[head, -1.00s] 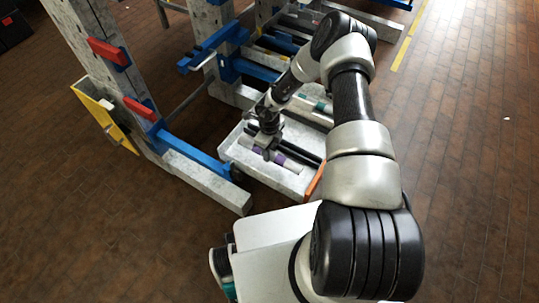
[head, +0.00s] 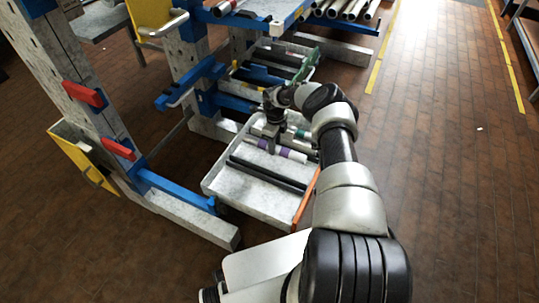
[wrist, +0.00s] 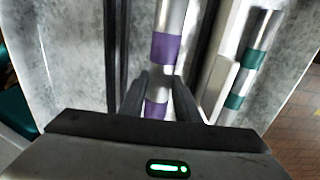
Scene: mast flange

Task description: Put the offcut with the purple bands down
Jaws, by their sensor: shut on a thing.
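The offcut with the purple bands (head: 289,152) is a pale pipe piece. It shows at the far side of the grey tray (head: 238,206), beyond two black rods (head: 266,175) and roughly in line with them. In the wrist view the offcut (wrist: 168,50) runs up between my fingers, one purple band ahead of them and one between them. My gripper (head: 272,148) points down and is shut on the offcut; its fingers also show in the wrist view (wrist: 160,95). I cannot tell whether the offcut touches the tray floor.
A teal-banded pipe (wrist: 246,60) lies to the right, past a pale wall, in the wrist view. The tray has an orange edge (head: 305,199). Blue rack feet (head: 178,190) and a grey beam stand left of it. Bare tray floor shows around the black rods.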

